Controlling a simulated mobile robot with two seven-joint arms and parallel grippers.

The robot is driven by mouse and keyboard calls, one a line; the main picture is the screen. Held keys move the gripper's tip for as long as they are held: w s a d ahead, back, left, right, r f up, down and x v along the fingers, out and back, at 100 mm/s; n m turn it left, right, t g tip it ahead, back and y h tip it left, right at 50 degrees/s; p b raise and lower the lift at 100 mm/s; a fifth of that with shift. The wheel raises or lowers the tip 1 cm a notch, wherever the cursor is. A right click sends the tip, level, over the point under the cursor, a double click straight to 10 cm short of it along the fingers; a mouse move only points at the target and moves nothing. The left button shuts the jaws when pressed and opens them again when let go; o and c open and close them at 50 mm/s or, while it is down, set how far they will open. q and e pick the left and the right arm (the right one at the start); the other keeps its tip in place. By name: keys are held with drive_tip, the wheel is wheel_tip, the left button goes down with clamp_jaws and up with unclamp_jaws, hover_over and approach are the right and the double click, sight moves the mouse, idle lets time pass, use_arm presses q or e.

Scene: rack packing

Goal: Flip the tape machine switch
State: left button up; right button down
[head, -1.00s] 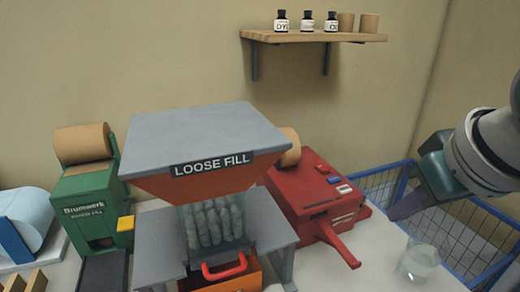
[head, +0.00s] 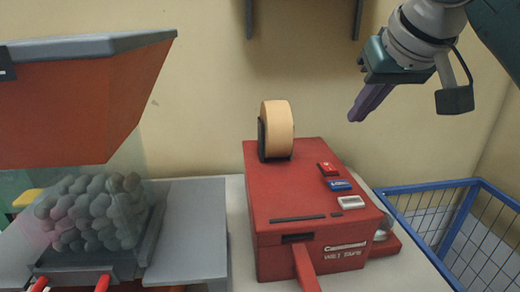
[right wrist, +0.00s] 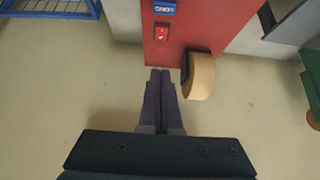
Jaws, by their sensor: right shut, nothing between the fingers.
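The red tape machine (head: 290,195) stands on the table in the head view, with a tan tape roll (head: 278,128) at its back. On its top right edge sit a red switch (head: 328,169), a blue button (head: 340,184) and a pale button (head: 351,202). The red switch also shows in the right wrist view (right wrist: 162,32), beside the blue button marked "LONG" (right wrist: 164,7). My right gripper (head: 356,118) is shut and empty, above and behind the machine's right side, apart from the switch. Its fingers show in the right wrist view (right wrist: 160,75), pointing toward the machine. My left gripper is out of view.
The loose-fill hopper (head: 80,105) with grey fill stands at the left, over a grey stand (head: 190,235). A blue wire basket (head: 425,187) is at the right. A red lever (head: 307,270) sticks out from the machine's front. Wall shelf brackets hang above.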

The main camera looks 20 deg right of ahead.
drive_tip(key=b, duration=0.1)
hover_over(330, 168)
drive_tip(key=s, duration=0.2)
drive_tip(key=f, duration=0.8)
drive_tip(key=shift+w+a, duration=0.15)
drive_tip(key=shift+a, duration=0.1)
drive_tip(key=shift+s+f, duration=0.2)
drive_tip(key=shift+f, duration=1.75)
drive_tip(key=shift+s, duration=0.1)
